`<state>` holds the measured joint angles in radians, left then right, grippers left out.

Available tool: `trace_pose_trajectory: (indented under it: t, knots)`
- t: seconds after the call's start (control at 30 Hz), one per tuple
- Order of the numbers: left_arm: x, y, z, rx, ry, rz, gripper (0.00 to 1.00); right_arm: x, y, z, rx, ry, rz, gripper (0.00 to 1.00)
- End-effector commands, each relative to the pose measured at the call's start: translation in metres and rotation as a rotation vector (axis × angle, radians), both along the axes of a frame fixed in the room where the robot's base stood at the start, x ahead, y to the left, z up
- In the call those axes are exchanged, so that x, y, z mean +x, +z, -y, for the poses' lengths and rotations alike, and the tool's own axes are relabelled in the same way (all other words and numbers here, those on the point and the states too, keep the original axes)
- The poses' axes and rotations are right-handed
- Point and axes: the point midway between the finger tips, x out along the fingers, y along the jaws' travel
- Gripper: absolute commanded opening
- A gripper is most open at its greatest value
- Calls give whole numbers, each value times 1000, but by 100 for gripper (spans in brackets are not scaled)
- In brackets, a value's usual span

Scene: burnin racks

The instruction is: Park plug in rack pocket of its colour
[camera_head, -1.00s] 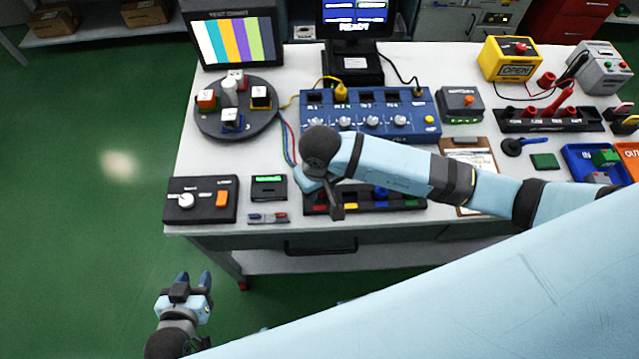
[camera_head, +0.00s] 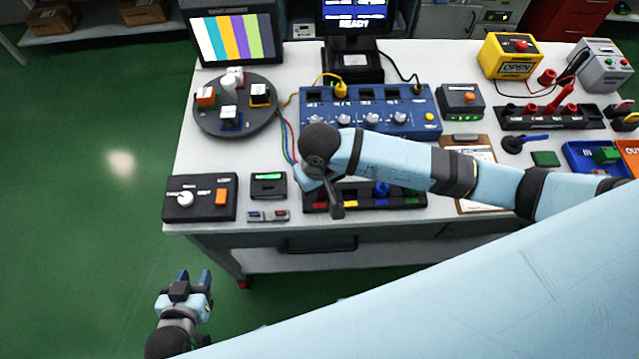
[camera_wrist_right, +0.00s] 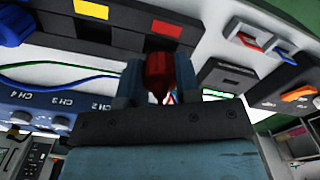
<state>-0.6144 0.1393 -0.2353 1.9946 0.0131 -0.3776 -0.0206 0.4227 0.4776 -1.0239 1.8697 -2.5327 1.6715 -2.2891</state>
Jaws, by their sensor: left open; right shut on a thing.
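My right gripper (camera_wrist_right: 157,82) is shut on a red plug (camera_wrist_right: 158,70) in the right wrist view. In that view the plug lies just below the red-marked pocket (camera_wrist_right: 165,29) at the end of the black rack (camera_wrist_right: 128,27); I cannot tell whether they touch. In the head view my right arm hides the plug and part of the rack (camera_head: 365,204). A blue plug (camera_head: 381,188) stands in the rack, right of the yellow mark (camera_head: 350,205). My left gripper (camera_head: 194,278) is open and empty, off the bench's front left.
The blue channel panel (camera_head: 370,108) with a yellow plug (camera_head: 340,89) stands behind the rack. Left of the rack are a small black meter (camera_head: 268,185), a switch box (camera_head: 200,198) and a round turntable (camera_head: 238,122). Coloured wires (camera_head: 288,145) run near my right gripper.

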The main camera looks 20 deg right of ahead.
Motion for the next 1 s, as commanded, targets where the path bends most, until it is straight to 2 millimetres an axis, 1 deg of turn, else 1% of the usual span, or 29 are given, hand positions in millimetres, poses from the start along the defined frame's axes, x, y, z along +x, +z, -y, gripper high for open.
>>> trace_pose_trajectory:
  t: [0.17, 0.53, 1.0]
  knots:
    - [0, -5, 0, 0, 0, 0, 43, 1, -1, 0, 0, 1, 3, 8]
    - [0, -6, 0, 0, 0, -1, 43, 0, -1, 0, 0, 0, 1, 8]
    - [0, -15, 0, 1, 0, -2, 43, 1, -10, 0, -1, 0, 0, 8]
